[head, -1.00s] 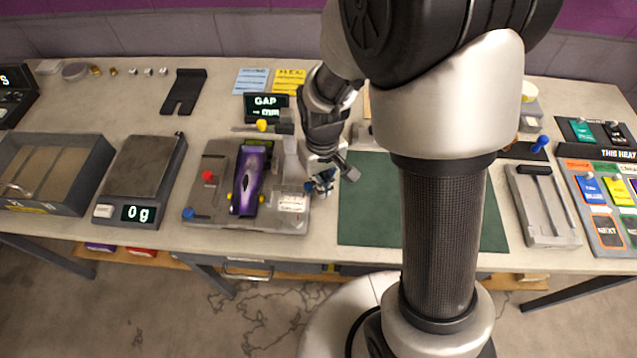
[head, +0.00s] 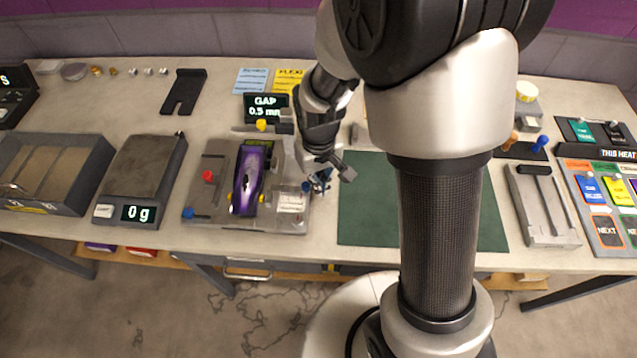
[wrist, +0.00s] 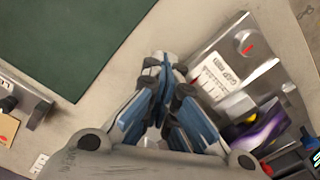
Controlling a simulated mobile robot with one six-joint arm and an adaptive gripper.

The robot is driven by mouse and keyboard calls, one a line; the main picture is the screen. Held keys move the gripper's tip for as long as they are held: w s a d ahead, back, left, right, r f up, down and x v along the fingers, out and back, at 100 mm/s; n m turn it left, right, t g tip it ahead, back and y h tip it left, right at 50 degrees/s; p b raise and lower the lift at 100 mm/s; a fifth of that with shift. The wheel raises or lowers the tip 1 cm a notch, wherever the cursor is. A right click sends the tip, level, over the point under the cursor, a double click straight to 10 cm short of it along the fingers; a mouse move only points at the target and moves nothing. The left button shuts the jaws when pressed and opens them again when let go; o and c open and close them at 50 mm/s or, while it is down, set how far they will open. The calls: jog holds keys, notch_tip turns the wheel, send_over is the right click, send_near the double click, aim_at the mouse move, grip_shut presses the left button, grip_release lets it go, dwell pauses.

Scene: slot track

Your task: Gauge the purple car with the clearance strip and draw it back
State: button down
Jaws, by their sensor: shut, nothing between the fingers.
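The purple car (head: 250,182) sits on the grey gauge fixture (head: 215,158). It also shows partly at the right of the wrist view (wrist: 262,130). A flat grey bar with a yellow knob (head: 261,125) lies across the fixture's back edge; I cannot tell whether it is the clearance strip. The GAP display (head: 266,106) behind it reads 0.5 mm. My gripper (head: 318,184) is just right of the fixture, apart from the car. Its blue-padded fingers (wrist: 165,75) are shut and empty in the wrist view. My wrist hides part of the fixture's right back corner.
A green mat (head: 365,215) lies bare to the right of the gripper. A scale (head: 140,175) reading 0 g and a grey tray (head: 97,170) stand left. A slotted grey block (head: 540,205) and a card board (head: 605,205) stand at the far right.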

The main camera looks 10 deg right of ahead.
jog(key=shift+s+d, duration=0.1)
jog(key=shift+d, duration=0.3)
jog(key=shift+r, duration=0.1)
notch_tip(320, 180, up, 8)
jog(key=p, duration=0.6)
jog(key=shift+p, duration=0.35)
dwell(1.2)
jog(key=s+d+r+m+t, duration=0.1)
jog(key=s+r+t, duration=0.1)
jog(key=s+r, duration=0.6)
jog(key=s+d+r+m+t, duration=0.1)
jog(key=s+r+t, duration=0.1)
jog(key=s+r, duration=0.6)
notch_tip(320, 180, up, 5)
jog(key=shift+d+f+t, duration=0.1)
jog(key=shift+d+t, duration=0.2)
jog(key=shift+d, duration=0.1)
jog(key=c, duration=2.3)
grip_release()
